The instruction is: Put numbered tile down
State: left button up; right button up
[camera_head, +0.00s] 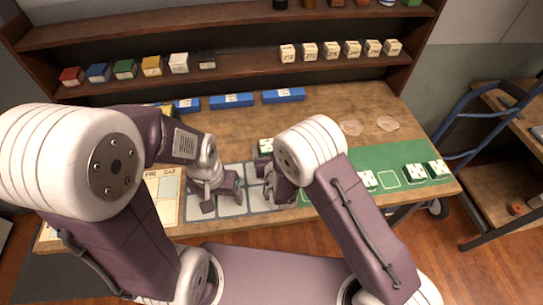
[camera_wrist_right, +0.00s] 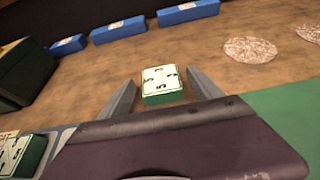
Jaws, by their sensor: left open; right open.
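A white-topped green numbered tile (camera_wrist_right: 160,78) sits flat on the wooden table, between the fingers of my right gripper (camera_wrist_right: 160,88). The fingers are open, with a gap on each side of it. In the head view this tile (camera_head: 265,145) shows just behind my right gripper (camera_head: 272,172). My left gripper (camera_head: 223,200) is open over the grey grid (camera_head: 230,208), and I see nothing held in it. More tiles (camera_head: 414,171) lie on the green mat (camera_head: 395,158) at the right. Another tile (camera_wrist_right: 22,155) shows at the lower left of the wrist view.
Blue blocks (camera_head: 231,100) line the table's back. Two pale round patches (camera_head: 387,123) lie near the mat. Shelves (camera_head: 235,72) hold coloured cubes (camera_head: 152,66) and numbered cubes (camera_head: 331,50). A blue-framed cart (camera_head: 465,125) stands right. Wood between the tile and blue blocks is clear.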

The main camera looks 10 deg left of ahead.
jog(key=v, duration=1)
jog(key=shift+s+d+r+b, duration=0.1)
jog(key=shift+s+r+b, duration=0.05)
jog(key=shift+s+b, duration=0.2)
